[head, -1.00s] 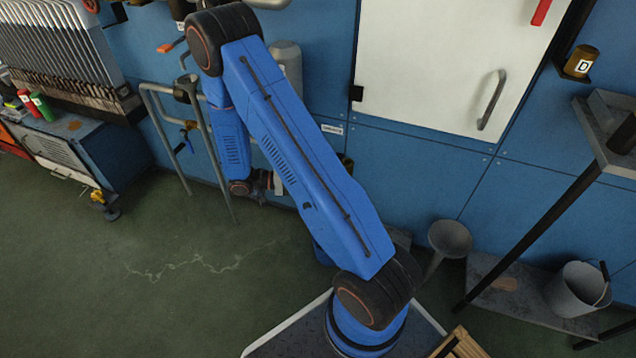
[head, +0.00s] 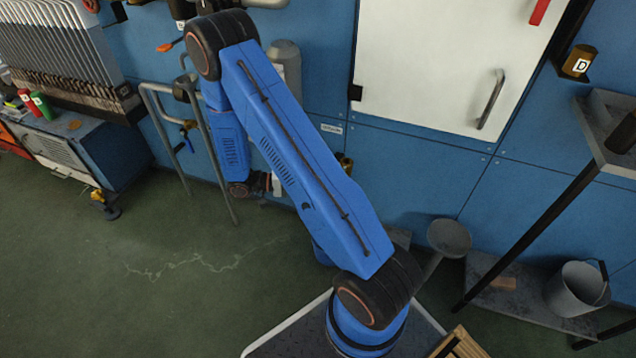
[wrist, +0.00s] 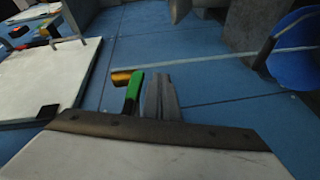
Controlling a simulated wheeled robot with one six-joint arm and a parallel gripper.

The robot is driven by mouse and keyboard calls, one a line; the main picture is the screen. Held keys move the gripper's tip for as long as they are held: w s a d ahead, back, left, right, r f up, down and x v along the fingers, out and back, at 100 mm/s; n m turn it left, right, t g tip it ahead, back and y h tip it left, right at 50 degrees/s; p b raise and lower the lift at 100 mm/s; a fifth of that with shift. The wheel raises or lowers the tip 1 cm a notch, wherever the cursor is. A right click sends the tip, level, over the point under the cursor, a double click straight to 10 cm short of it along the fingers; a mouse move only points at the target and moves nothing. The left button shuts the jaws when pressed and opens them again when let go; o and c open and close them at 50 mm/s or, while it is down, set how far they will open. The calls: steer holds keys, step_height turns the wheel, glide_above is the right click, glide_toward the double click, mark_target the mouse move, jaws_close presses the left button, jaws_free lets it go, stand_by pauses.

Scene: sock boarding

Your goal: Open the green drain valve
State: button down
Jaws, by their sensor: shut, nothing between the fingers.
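The green valve lever (wrist: 133,92) shows in the wrist view, beside a brass part (wrist: 121,78) at its upper left. My gripper (wrist: 161,84) is shut and empty, with its grey fingers just to the right of the green lever. I cannot tell whether they touch it. The lower end of the lever is hidden behind the gripper's dark front edge. In the head view my arm covers most of this area, and no green lever shows there.
The white door (head: 440,60) with a grey handle is on the blue wall. A grey pipe rail (head: 205,135) stands left of my arm. A funnel (head: 450,238), a bucket (head: 578,290) and a shelf stand (head: 610,140) are at right. The floor at left is open.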

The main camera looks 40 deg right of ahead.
steer(key=w+a+f, duration=0.5)
steer(key=a, duration=0.3)
steer(key=shift+w+f, duration=0.25)
steer(key=shift+w, duration=0.1)
steer(key=shift+a, duration=0.15)
steer(key=s+r+n+t+y, duration=0.2)
steer(key=s+r+y, duration=0.2)
steer(key=r, duration=0.7)
steer(key=s+r+n+t+y, duration=0.15)
steer(key=s+r+y, duration=0.25)
steer(key=r, duration=0.8)
steer(key=s+a+r+n+t+y, duration=0.2)
steer(key=s+r+n+t+y, duration=0.1)
steer(key=s+r+t, duration=0.2)
steer(key=s+a+r+n+t+y, duration=0.2)
steer(key=s+r+t, duration=0.4)
steer(key=s, duration=0.6)
steer(key=shift+a+r+n+y, duration=0.45)
steer(key=shift+r+n, duration=0.2)
steer(key=shift+r, duration=0.75)
